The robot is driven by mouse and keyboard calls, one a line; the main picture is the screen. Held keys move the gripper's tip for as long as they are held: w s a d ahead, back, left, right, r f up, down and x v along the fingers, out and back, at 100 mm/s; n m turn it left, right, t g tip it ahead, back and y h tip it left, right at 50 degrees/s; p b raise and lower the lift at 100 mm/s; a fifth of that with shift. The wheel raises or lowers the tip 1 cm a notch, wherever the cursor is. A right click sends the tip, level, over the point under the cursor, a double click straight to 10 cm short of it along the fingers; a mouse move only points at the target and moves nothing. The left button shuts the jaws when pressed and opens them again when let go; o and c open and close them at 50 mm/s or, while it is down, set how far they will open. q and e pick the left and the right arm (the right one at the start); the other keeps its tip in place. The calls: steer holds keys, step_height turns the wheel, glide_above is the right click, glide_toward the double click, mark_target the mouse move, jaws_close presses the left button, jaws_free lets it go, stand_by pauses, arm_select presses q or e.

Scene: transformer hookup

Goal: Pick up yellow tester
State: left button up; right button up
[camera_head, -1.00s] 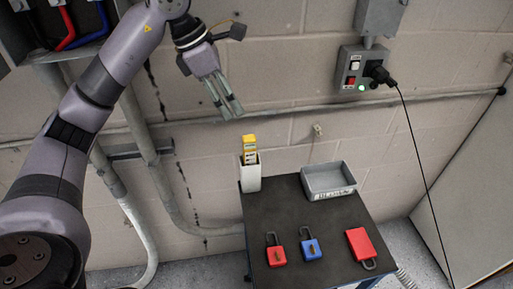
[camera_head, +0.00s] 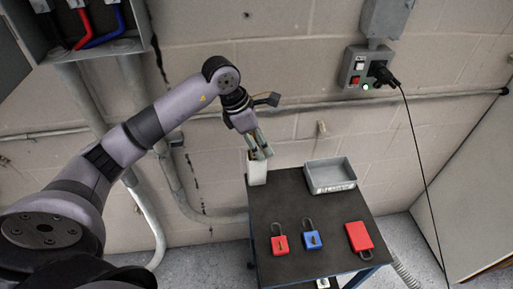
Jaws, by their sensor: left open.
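The white upright holder (camera_head: 257,175) stands at the back left corner of the dark cart top. The yellow tester is not visible now; my left gripper covers the spot above the holder where it stood. My left gripper (camera_head: 260,153) points down at the mouth of the holder, with its fingertips right over or around that spot. It is open. I cannot tell whether the fingers touch the tester. My right gripper is not in view.
The dark cart top (camera_head: 290,205) carries a grey tray (camera_head: 331,188) at the back right, a red padlock (camera_head: 280,244), a blue padlock (camera_head: 312,240) and a red tagged lock (camera_head: 359,237) in front. A wall socket box (camera_head: 357,66) with a black cable hangs above right.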

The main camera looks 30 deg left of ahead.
arm_select(q)
steer(key=shift+d+f, duration=0.15)
steer(key=shift+f, duration=0.2)
jaws_close()
stand_by(0.3)
